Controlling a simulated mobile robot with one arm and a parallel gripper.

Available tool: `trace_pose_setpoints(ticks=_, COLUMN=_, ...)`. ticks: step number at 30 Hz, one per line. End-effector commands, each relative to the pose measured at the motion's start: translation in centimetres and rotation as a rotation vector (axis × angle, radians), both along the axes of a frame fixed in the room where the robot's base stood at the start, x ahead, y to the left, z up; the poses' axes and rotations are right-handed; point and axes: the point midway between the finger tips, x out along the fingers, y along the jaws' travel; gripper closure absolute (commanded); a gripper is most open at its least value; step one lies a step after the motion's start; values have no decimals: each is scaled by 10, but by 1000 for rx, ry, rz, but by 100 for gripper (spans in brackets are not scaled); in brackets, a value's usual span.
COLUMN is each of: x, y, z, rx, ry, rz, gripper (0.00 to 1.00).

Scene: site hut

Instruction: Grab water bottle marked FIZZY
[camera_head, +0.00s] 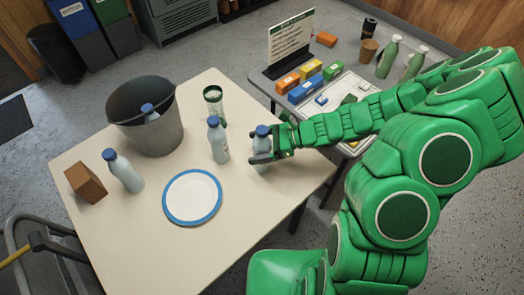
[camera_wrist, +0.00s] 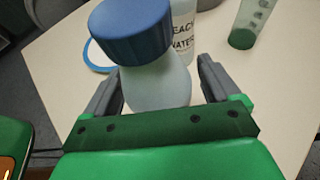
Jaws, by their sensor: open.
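A pale bottle with a blue cap (camera_head: 262,142) stands upright near the right edge of the cream table. My gripper (camera_head: 262,157) is open at this bottle. In the wrist view, the bottle (camera_wrist: 155,80) stands between the two spread finger tips; no marking shows on its visible side. A second blue-capped bottle (camera_head: 218,143) stands just left of it; in the wrist view its label (camera_wrist: 183,35) partly reads "EACH WATER". A third (camera_head: 124,172) stands at the left, and a fourth (camera_head: 150,113) is in the bucket. The word FIZZY is not readable anywhere.
The cream table (camera_head: 135,240) also holds a grey bucket (camera_head: 150,135), a blue-rimmed plate (camera_head: 192,197), a brown block (camera_head: 86,183) and a green-and-clear container (camera_head: 215,105). A second table behind holds a sign (camera_head: 291,44), coloured boxes and green bottles. The front of the cream table is clear.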

Motion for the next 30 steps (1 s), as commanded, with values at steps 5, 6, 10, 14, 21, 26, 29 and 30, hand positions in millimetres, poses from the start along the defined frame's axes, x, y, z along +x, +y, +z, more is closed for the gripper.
trace_pose_setpoints(ticks=5, x=-1, y=5, z=-2, rx=0, ry=0, rz=1, gripper=11)
trace_pose_setpoints(ticks=6, x=-1, y=5, z=-2, rx=0, ry=0, rz=1, gripper=11)
trace_pose_setpoints(ticks=10, x=-1, y=5, z=-2, rx=0, ry=0, rz=1, gripper=11)
trace_pose_setpoints(ticks=14, x=-1, y=5, z=-2, rx=1, ry=0, rz=1, gripper=28)
trace_pose_setpoints(ticks=21, x=-1, y=5, z=-2, rx=1, ry=0, rz=1, gripper=64)
trace_pose_setpoints(ticks=26, x=-1, y=5, z=-2, rx=1, ry=1, rz=1, gripper=86)
trace_pose_setpoints(ticks=29, x=-1, y=5, z=-2, rx=1, ry=1, rz=1, gripper=86)
trace_pose_setpoints(ticks=30, x=-1, y=5, z=-2, rx=1, ry=1, rz=1, gripper=86)
